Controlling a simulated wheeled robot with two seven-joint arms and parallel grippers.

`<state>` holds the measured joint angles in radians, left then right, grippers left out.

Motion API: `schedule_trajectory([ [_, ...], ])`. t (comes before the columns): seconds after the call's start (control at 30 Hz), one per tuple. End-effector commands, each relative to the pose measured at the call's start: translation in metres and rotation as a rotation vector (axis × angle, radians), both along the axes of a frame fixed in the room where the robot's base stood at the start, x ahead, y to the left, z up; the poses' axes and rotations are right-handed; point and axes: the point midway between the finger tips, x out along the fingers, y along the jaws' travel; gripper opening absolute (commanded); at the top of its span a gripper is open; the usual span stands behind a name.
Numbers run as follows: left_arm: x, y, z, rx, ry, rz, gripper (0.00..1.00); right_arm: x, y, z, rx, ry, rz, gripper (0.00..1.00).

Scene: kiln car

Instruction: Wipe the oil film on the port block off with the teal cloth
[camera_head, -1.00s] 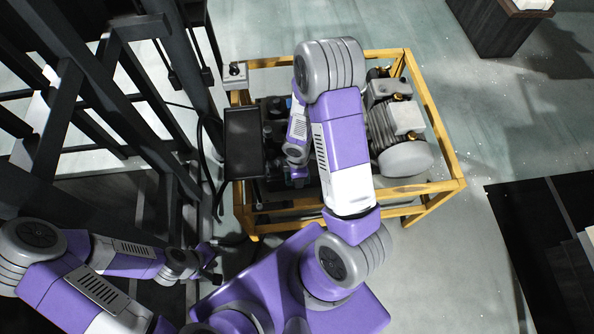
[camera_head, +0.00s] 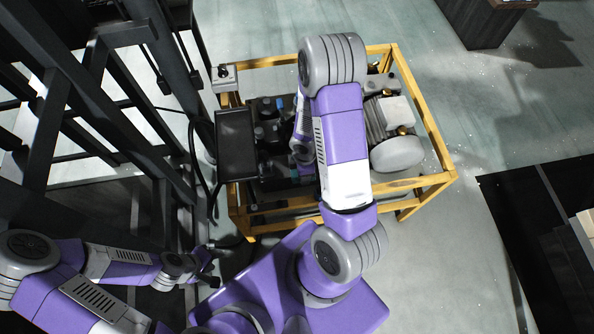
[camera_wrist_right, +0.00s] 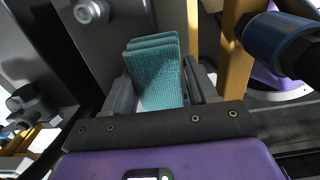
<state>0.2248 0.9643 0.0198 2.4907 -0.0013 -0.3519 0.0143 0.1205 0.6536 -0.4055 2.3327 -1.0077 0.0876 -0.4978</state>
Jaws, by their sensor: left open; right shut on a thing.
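In the right wrist view the teal cloth (camera_wrist_right: 155,72) is a folded, woven pad. My right gripper (camera_wrist_right: 160,94) is shut on it, with one dark finger on each side. A grey metal block (camera_wrist_right: 108,38) with a round fitting stands just beyond the cloth; it may be the port block. I cannot tell whether the cloth touches it, and no oil film can be made out. My left gripper (camera_head: 211,270) is open and empty at the lower left, apart from the yellow frame.
The yellow frame (camera_head: 432,118) carries a motor (camera_head: 397,153) and a dark panel (camera_head: 235,145). Dark steel posts and a hose stand at its left. In the right wrist view a blue-collared black fitting (camera_wrist_right: 277,38) is close at right.

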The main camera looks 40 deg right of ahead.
Motion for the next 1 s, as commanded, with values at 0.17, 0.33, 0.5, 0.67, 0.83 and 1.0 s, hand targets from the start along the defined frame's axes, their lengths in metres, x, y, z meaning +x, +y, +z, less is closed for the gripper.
schedule_trajectory([
  [0.17,0.0,0.0,0.0,0.0,0.0,0.0,0.43,-0.001,-0.002,0.0,0.0,0.0,0.0,0.33],
  [0.33,0.0,0.0,0.0,0.0,0.0,0.0,0.43,-0.001,-0.002,0.0,0.0,0.0,0.0,0.33],
  [0.5,0.0,0.0,0.012,0.0,0.0,0.0,0.43,0.006,-0.006,0.003,-0.001,0.0,0.0,0.33],
  [0.67,0.0,0.0,0.028,0.0,0.0,0.0,0.43,0.018,-0.013,0.003,0.0,0.002,-0.002,0.33],
  [0.83,0.0,0.0,0.042,0.0,0.0,0.0,0.43,0.031,-0.02,0.003,0.0,0.001,-0.002,0.33],
  [1.0,0.0,0.0,0.049,0.0,0.0,0.0,0.43,0.038,-0.024,0.001,-0.001,0.0,0.0,0.33],
])
